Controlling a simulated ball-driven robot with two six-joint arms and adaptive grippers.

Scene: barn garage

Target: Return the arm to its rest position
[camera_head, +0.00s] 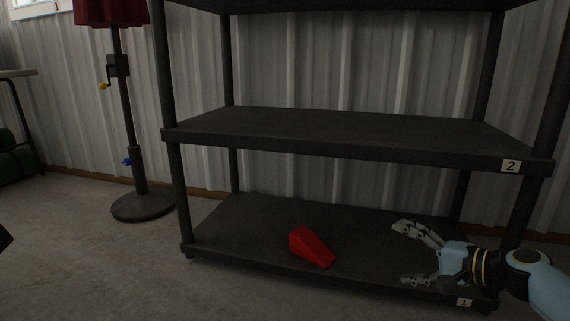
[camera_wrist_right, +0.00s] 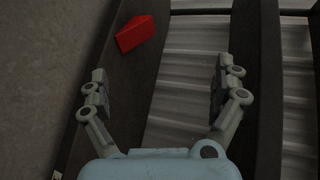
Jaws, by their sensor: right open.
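My right gripper (camera_head: 404,253) comes in from the right in the head view, over the right part of the bottom shelf. Its fingers are spread wide with nothing between them. In the right wrist view the open fingers (camera_wrist_right: 160,95) also show empty. A red wedge-shaped block (camera_head: 312,247) lies on the bottom shelf, to the left of the gripper and apart from it. The red block also shows in the wrist view (camera_wrist_right: 135,34), beyond the fingertips. My left gripper is not in view.
The dark shelf rack has a bottom shelf (camera_head: 240,228) labelled 1 and a middle shelf (camera_head: 330,129) labelled 2. The right post stands close to my right arm. A stand with a round base (camera_head: 143,206) is at left. The concrete floor (camera_head: 100,270) in front is clear.

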